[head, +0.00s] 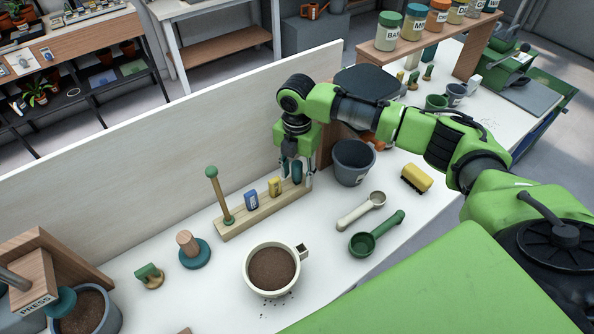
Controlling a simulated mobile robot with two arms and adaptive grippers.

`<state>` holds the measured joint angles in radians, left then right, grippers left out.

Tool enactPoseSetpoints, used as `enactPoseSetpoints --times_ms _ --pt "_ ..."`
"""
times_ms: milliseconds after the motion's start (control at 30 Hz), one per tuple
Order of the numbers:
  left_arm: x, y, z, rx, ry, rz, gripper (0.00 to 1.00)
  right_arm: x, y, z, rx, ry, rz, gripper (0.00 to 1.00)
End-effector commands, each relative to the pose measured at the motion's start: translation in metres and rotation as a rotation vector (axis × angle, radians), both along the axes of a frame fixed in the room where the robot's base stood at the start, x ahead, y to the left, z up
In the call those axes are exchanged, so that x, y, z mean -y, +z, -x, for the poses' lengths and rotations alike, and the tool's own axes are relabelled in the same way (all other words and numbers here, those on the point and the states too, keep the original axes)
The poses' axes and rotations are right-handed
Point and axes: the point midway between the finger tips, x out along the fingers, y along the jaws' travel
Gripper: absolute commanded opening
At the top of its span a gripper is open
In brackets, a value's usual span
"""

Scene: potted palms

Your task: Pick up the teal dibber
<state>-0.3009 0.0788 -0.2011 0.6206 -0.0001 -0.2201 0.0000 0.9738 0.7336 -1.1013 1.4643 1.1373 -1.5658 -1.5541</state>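The wooden rack (240,229) stands on the white bench in front of the low partition. A dark teal item (297,173), likely the teal dibber, is upright at the rack's far right end; its lower part is hard to make out. My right gripper (297,176) points down over that end, with its fingers on either side of the teal item. The fingers look spread, with small gaps beside it. The rack also holds a wooden stick with green ends (219,194), a blue tag (251,201) and a yellow tag (275,187). My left gripper is not in view.
A grey pot (352,162) stands close to the right of my gripper. The partition (180,130) runs behind the rack.

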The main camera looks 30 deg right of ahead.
Motion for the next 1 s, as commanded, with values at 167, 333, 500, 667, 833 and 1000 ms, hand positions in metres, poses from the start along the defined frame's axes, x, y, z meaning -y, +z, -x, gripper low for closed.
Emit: enactPoseSetpoints --times_ms 167,333,500,667,833,1000 --pt "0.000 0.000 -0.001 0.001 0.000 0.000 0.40 0.000 -0.001 0.000 0.000 0.000 0.000 0.40" --pt "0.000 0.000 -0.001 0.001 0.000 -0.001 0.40 0.000 -0.001 0.000 0.000 0.000 0.000 0.01" --pt "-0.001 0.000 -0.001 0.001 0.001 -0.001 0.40 0.000 0.000 0.000 0.000 0.000 0.000 0.01" --pt "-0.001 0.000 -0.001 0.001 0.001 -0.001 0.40 0.000 0.000 0.000 0.000 0.000 0.000 0.01" --pt "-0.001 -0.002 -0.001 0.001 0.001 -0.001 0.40 0.000 0.008 -0.001 0.001 0.000 -0.001 0.01" --pt "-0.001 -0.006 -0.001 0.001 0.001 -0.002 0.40 0.000 0.029 -0.001 0.004 -0.001 -0.001 0.01"
